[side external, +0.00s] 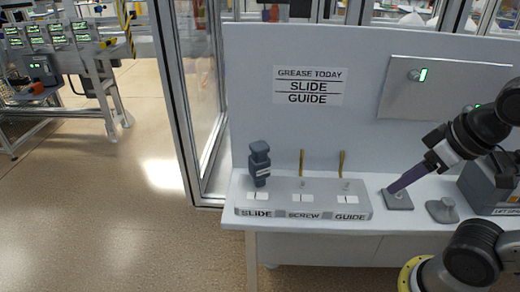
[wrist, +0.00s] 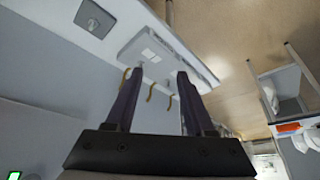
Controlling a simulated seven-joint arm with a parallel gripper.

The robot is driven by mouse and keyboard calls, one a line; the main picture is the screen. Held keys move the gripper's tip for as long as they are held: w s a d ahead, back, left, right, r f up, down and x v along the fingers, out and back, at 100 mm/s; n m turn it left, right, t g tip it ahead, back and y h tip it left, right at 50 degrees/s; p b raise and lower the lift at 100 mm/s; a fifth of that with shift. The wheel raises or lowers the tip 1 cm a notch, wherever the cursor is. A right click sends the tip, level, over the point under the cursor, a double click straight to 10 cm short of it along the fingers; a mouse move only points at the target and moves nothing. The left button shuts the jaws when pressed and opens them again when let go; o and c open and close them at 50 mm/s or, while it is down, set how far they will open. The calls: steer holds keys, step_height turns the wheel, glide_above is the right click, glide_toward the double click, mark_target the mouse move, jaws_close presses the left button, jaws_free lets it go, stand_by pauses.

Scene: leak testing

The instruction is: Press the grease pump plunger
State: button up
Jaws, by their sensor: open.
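No label marks the grease pump. A grey square block (side external: 398,203) with a small round top stands on the bench, right of the tray; it also shows top left in the wrist view (wrist: 84,17). A grey cone-shaped piece (side external: 442,211) stands just right of it. A dark grey upright device (side external: 260,165) stands at the SLIDE end of the tray. My gripper (side external: 391,190) has purple fingers slanting down to the left, overlapping the square block in the side view; I cannot tell whether they touch it. In the wrist view my gripper (wrist: 160,73) is open, with nothing held between its fingers.
A grey tray (side external: 325,211) labelled SLIDE, SCREW and GUIDE has brass hooked rods (side external: 341,163) behind it. A sign (side external: 308,85) on the back panel reads "GREASE TODAY SLIDE GUIDE". A grey machine (side external: 487,188) stands at the right. The bench front edge is close.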

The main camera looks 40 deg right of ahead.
steer(key=r+m, duration=0.1)
steer(key=r, duration=0.2)
steer(key=w+r+m, duration=0.1)
steer(key=r, duration=0.1)
steer(key=w+r+m, duration=0.1)
steer(key=r, duration=0.2)
steer(key=shift+w+a+r+m+g, duration=0.1)
steer(key=shift+r+m+g, duration=0.25)
steer(key=shift+m+g, duration=0.05)
jaws_close()
steer(key=w+a+r+m+g, duration=0.1)
steer(key=w+a+r+m, duration=0.1)
steer(key=w+r, duration=0.5)
steer(key=w+a+r+m+g, duration=0.25)
steer(key=w+r, duration=0.25)
steer(key=w, duration=0.4)
steer(key=w+a+f, duration=0.2)
steer(key=w+f, duration=0.1)
steer(key=w, duration=0.2)
steer(key=w+a+f+g, duration=0.1)
steer(key=w+a+f, duration=0.2)
steer(key=w, duration=0.3)
steer(key=shift+w+a+f, duration=0.15)
steer(key=shift+a+f, duration=0.15)
steer(key=shift+f, duration=0.2)
